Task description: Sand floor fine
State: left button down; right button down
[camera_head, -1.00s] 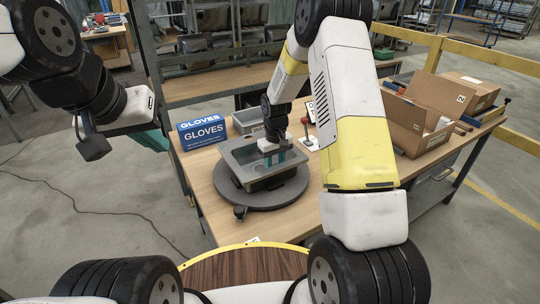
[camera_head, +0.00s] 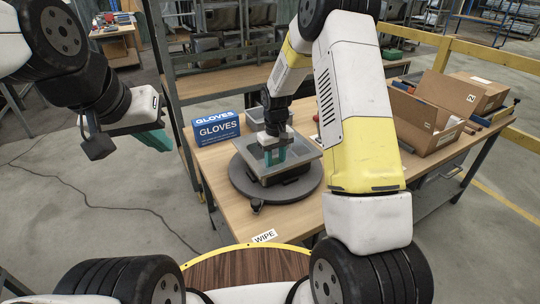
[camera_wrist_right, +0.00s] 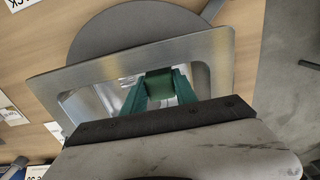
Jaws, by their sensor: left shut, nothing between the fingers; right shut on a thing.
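A grey metal sink basin (camera_head: 308,152) sits on a dark round turntable (camera_head: 240,183) on the wooden bench. In the right wrist view the basin's wide flat rim (camera_wrist_right: 215,55) and the turntable (camera_wrist_right: 150,25) show. My right gripper (camera_head: 275,158) points down into the basin with its green fingers close together. In the right wrist view those fingers (camera_wrist_right: 160,92) are shut on a green block (camera_wrist_right: 159,83). Whether the block touches the basin floor cannot be told. My left gripper (camera_head: 153,141) hangs at the left, off the bench, shut and empty.
A blue gloves box (camera_head: 216,130) and a grey bin (camera_head: 254,116) stand behind the basin. Open cardboard boxes (camera_head: 415,118) are at the right. A WIPE label (camera_head: 265,236) lies at the bench's front edge. Bare bench lies left of the turntable.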

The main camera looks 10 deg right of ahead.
aim_at(275, 161)
jog(key=shift+a+r, duration=0.1)
jog(key=shift+r, duration=2.5)
jog(key=shift+r, duration=0.1)
